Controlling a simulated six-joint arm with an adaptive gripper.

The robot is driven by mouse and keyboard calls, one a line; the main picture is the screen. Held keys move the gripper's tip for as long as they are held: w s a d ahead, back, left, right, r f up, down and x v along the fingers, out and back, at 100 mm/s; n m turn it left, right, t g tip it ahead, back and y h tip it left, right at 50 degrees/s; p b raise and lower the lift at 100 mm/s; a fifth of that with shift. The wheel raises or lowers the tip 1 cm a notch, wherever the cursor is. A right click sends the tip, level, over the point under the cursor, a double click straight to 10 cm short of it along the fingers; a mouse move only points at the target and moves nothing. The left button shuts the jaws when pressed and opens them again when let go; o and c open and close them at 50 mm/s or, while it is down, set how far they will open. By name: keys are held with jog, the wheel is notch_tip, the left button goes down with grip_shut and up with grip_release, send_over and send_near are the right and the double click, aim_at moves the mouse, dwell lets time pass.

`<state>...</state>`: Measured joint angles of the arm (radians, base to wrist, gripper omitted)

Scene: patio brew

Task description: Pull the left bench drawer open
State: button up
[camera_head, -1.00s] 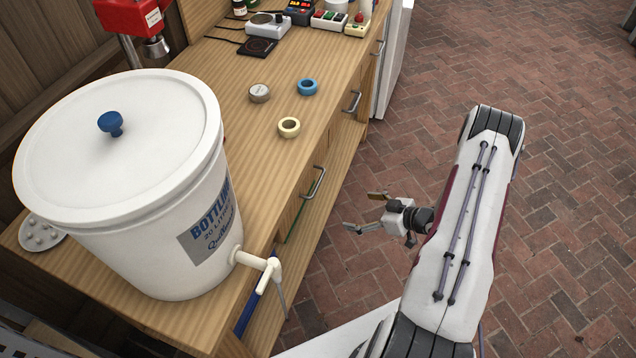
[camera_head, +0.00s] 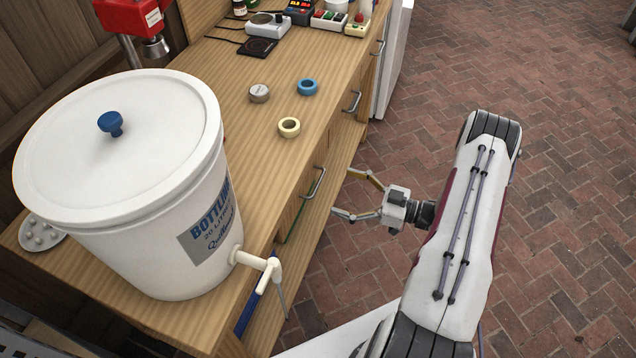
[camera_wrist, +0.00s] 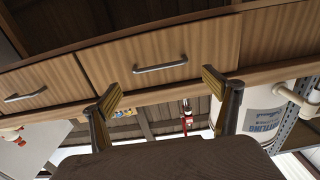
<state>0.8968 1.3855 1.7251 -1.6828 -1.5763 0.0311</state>
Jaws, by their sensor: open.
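The left bench drawer is shut flush in the wooden bench front, with a grey bar handle (camera_head: 314,183) near the white bucket. I take it to be the middle drawer front (camera_wrist: 112,62) in the wrist view, with its handle (camera_wrist: 160,67) level across it. My gripper (camera_head: 345,192) is open and empty, facing the bench front just right of this handle. In the wrist view its fingers (camera_wrist: 162,82) are spread to either side of the handle, apart from it. The handle lies a little beyond the fingertips.
The white bucket (camera_head: 150,230) stands on the bench's near end, its tap (camera_head: 262,262) jutting past the edge. Another drawer handle (camera_head: 352,102) is farther along. The brick floor to the right is clear.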

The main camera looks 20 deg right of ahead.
aim_at(318, 183)
jog(key=shift+w+a, duration=0.1)
jog(key=shift+a, duration=0.05)
jog(key=shift+x, duration=3.7)
jog(key=c, duration=1.3)
jog(key=v, duration=2.9)
jog(key=shift+a, duration=0.1)
jog(key=o, duration=1.3)
